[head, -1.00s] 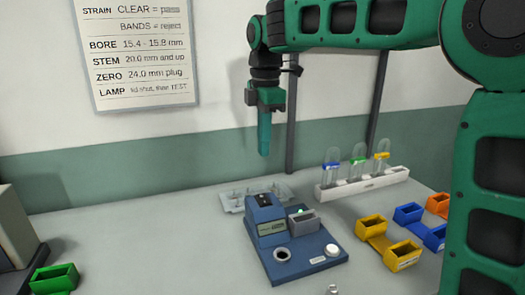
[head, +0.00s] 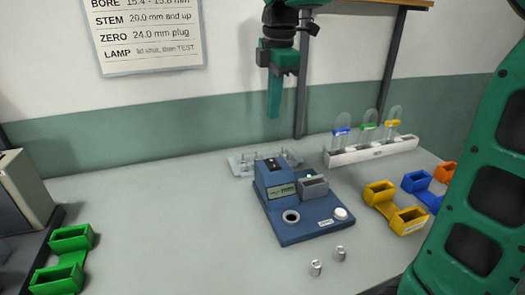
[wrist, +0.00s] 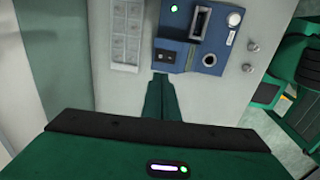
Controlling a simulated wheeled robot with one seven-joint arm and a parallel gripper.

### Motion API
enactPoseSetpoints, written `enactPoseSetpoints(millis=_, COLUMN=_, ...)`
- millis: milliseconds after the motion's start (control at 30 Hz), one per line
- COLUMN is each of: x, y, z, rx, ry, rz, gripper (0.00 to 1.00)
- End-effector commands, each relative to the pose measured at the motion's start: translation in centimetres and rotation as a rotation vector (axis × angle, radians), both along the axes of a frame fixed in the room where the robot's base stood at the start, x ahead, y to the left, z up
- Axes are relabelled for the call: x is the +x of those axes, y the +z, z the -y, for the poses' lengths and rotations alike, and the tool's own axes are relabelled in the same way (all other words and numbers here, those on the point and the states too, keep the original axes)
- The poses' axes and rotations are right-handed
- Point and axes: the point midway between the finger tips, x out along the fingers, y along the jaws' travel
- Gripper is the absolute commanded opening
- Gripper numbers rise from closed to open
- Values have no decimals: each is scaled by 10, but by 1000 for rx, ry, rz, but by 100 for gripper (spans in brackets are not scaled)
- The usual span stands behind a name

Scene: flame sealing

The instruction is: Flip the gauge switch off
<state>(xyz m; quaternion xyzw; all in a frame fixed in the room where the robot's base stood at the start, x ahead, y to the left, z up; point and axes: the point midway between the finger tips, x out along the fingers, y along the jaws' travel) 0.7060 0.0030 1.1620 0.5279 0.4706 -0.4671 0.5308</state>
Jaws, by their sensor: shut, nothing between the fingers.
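The blue gauge (head: 295,232) stands on the table below my gripper, with a small display on its raised left block. A dark switch (head: 270,164) sits on top of that block; it also shows in the wrist view (wrist: 168,57), just beyond the fingertips. Which way the switch is tipped is too small to tell. A small green light (head: 309,175) glows on the gauge beside a grey slotted block (head: 314,188). My gripper (head: 273,115) points down, shut and empty, above and behind the gauge, apart from it. In the wrist view its fingers (wrist: 160,80) are together.
A clear rack (head: 240,164) lies behind the gauge. A white rack (head: 375,152) with capped tubes stands to the right, near yellow (head: 408,220) and blue holders. Two small metal plugs (head: 316,268) stand in front. A green holder (head: 72,240) is at left. The table between is clear.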

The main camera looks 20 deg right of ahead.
Motion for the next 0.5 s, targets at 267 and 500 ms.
enactPoseSetpoints(millis=267, x=1, y=-4, z=5, rx=0, ry=-7, rz=-2, gripper=0)
enactPoseSetpoints(millis=500, x=4, y=-36, z=6, rx=-1, ry=-8, rz=-5, gripper=0)
